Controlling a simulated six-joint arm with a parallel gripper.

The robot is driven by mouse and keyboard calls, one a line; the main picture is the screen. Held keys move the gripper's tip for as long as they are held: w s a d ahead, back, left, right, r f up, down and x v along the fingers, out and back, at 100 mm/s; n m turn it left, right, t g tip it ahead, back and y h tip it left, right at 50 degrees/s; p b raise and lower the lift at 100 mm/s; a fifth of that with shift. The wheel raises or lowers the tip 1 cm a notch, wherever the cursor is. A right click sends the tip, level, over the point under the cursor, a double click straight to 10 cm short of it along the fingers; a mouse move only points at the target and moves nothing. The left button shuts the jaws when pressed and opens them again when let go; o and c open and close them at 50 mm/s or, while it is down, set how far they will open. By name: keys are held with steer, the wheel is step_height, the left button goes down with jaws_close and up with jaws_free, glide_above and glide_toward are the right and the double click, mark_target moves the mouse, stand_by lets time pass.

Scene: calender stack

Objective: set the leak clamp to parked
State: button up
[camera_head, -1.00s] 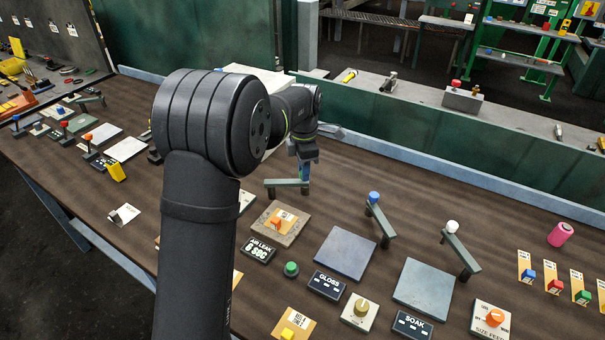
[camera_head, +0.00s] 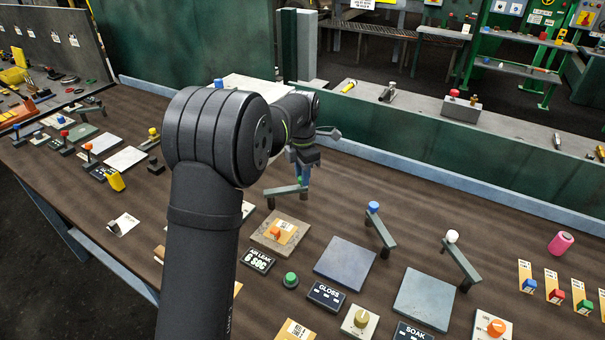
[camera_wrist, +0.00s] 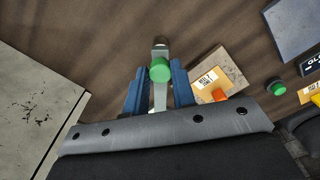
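The leak clamp is a grey bar (camera_head: 284,191) on a short post, with a green knob (camera_head: 299,181) at its free end. It stands just behind a stone-like pad with an orange-knobbed tag (camera_head: 280,231) and the AIR LEAK display (camera_head: 258,260). My gripper (camera_head: 303,176) hangs over the knob end. In the wrist view the green knob (camera_wrist: 160,70) sits between the two blue fingertips of my gripper (camera_wrist: 159,72), with a small gap visible on each side. The fingers look open. The bar runs under them, and its post end is partly hidden.
To the right stand two similar levers, one with a blue knob (camera_head: 373,207) and one with a white knob (camera_head: 452,236), beside grey plates. A green button (camera_head: 290,280) and the GLOSS display (camera_head: 326,297) are in front. Bare table lies behind the levers.

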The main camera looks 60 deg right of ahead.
steer(key=o, duration=0.4)
steer(key=shift+w, duration=0.1)
steer(key=shift+r, duration=0.15)
step_height(320, 180, up, 17)
steer(key=shift+r, duration=0.15)
stand_by(0.6)
step_height(320, 180, down, 18)
steer(key=shift+r, duration=0.2)
stand_by(0.3)
steer(key=shift+r, duration=0.1)
